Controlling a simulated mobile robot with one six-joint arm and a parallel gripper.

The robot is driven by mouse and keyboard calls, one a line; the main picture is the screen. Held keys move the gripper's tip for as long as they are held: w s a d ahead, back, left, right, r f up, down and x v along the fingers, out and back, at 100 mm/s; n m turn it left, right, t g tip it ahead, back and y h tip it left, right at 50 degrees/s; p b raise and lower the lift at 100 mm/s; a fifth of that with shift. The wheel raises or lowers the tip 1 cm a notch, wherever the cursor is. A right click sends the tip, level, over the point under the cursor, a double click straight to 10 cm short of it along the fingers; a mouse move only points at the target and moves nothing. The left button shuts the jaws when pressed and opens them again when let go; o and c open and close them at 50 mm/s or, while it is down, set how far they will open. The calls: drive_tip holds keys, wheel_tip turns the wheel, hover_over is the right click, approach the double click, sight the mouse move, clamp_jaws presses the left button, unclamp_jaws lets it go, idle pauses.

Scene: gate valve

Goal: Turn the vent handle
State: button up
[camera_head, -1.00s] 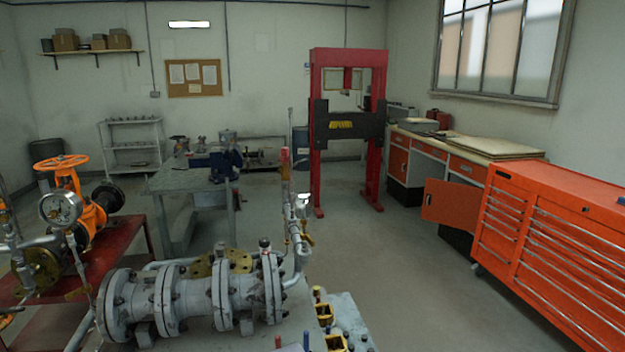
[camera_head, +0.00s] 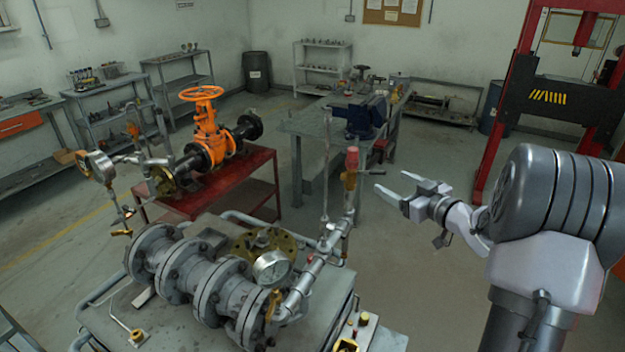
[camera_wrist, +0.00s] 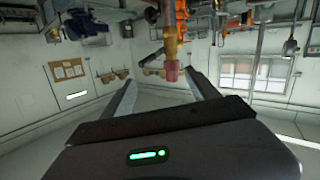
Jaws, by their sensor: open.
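A slim upright brass fitting (camera_head: 350,182) with a red cap (camera_head: 352,158) stands on the grey piping at the right end of the flanged pipe assembly. I cannot tell for sure whether it is the vent handle. My gripper (camera_head: 389,181) is open and empty, a little right of this fitting and apart from it. In the wrist view, which is upside down, the brass fitting (camera_wrist: 170,42) and its red cap (camera_wrist: 172,72) hang between the spread fingers of my gripper (camera_wrist: 166,84). The depth gap there is hard to judge.
An orange valve (camera_head: 208,130) stands on a red table (camera_head: 262,190) to the left. A workbench (camera_head: 300,122) with a blue vise and a red press (camera_head: 520,80) are behind.

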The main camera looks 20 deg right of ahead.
drive_tip(key=s+f+n+y+p, duration=0.2)
drive_tip(key=s+f+y, duration=0.2)
drive_tip(key=n+g+y+p, duration=0.1)
drive_tip(key=n+g+y, duration=0.2)
drive_tip(key=y, duration=0.3)
approach(349, 231)
drive_tip(key=x, duration=1)
drive_tip(key=shift+w+a+b, duration=0.2)
drive_tip(key=shift+w+b, duration=0.1)
drive_tip(key=shift+b, duration=0.1)
drive_tip(key=c, duration=1.4)
drive_tip(key=shift+o, duration=0.2)
